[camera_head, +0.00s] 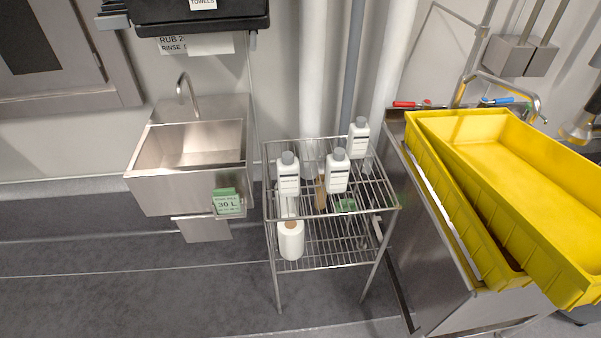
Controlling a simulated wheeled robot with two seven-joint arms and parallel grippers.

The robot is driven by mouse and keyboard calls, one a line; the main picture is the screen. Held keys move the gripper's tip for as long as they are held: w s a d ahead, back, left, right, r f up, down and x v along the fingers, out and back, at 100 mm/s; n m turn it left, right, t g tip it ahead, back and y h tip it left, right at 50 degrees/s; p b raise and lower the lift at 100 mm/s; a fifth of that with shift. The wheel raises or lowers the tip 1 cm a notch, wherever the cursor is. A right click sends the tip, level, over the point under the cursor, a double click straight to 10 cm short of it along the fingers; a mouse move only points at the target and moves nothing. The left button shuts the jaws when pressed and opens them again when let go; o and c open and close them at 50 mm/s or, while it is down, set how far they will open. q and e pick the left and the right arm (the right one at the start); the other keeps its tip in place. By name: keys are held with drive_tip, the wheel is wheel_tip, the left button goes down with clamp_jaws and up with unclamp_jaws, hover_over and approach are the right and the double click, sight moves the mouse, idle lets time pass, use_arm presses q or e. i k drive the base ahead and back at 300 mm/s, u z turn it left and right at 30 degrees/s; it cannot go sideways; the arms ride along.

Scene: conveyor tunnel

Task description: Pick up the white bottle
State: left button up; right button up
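Three white bottles with grey caps and printed labels stand upright on the top shelf of a wire rack (325,221). One is the left bottle (288,177), near the rack's left side. The middle bottle (337,173) stands to its right. The third, the back right bottle (359,138), stands farther back near the rear rail. They look alike, and I cannot tell which one the task means. Neither of my grippers is in view, and nothing is seen touching the bottles.
A steel sink (190,150) hangs on the wall left of the rack. Yellow crates (520,170) rest on a steel counter (440,310) close at the right. The grey floor (120,270) at front left is clear.

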sight(337, 164)
drive_tip(key=u, duration=0.75)
drive_tip(key=i, duration=0.5)
